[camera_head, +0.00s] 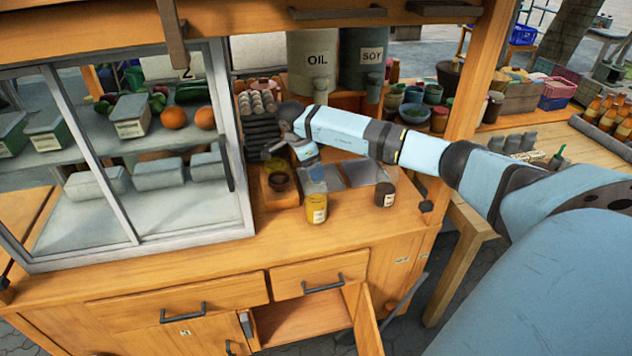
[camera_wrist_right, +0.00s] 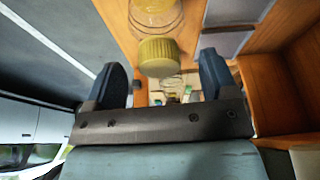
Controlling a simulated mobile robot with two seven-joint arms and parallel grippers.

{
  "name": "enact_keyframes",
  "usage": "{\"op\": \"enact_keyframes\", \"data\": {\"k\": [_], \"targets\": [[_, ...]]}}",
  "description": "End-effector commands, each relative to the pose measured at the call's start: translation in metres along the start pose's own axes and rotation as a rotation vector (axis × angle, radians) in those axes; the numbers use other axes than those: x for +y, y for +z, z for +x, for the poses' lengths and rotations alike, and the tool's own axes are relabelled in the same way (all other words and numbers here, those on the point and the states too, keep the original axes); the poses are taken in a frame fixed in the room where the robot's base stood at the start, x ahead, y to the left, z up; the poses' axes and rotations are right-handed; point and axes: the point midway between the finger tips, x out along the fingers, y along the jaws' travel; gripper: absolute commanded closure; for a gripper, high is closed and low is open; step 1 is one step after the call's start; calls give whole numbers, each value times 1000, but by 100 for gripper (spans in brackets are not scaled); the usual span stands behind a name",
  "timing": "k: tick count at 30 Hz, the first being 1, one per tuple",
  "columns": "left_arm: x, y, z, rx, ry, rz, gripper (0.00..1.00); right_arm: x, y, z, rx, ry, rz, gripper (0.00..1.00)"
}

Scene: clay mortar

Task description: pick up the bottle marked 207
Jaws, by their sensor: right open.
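No marking 207 can be read on any container. In the head view a small jar with yellow contents and a pale label (camera_head: 316,208) stands upright near the counter's front edge. A dark jar with a pale label (camera_head: 384,194) stands to its right. My right arm reaches in from the right, and its hand (camera_head: 303,151) is over the counter behind the yellow jar. In the right wrist view my right gripper (camera_wrist_right: 162,66) is open and empty. A ribbed yellow lid (camera_wrist_right: 158,55) shows between and beyond its fingers. My left gripper is out of view.
A glass-fronted cabinet (camera_head: 125,190) with a metal frame stands at the left. Large OIL (camera_head: 317,60) and SOY (camera_head: 371,56) containers stand behind my arm. A wooden box (camera_head: 279,184) is left of the yellow jar. The counter front (camera_head: 270,235) is clear; a lower door (camera_head: 367,320) hangs open.

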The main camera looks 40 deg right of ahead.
Motion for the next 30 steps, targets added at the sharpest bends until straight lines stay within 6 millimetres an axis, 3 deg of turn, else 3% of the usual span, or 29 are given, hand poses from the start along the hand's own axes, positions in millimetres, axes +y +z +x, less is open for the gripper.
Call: {"op": "enact_keyframes", "data": {"k": [7,16,26,30], "targets": [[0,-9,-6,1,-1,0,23,3,-1,34,-1,3,0,21],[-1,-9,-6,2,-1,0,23,2,-1,39,-1,0,0,21],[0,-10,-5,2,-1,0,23,3,-1,39,-1,1,0,97],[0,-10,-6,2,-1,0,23,2,-1,39,-1,1,0,99]]}}
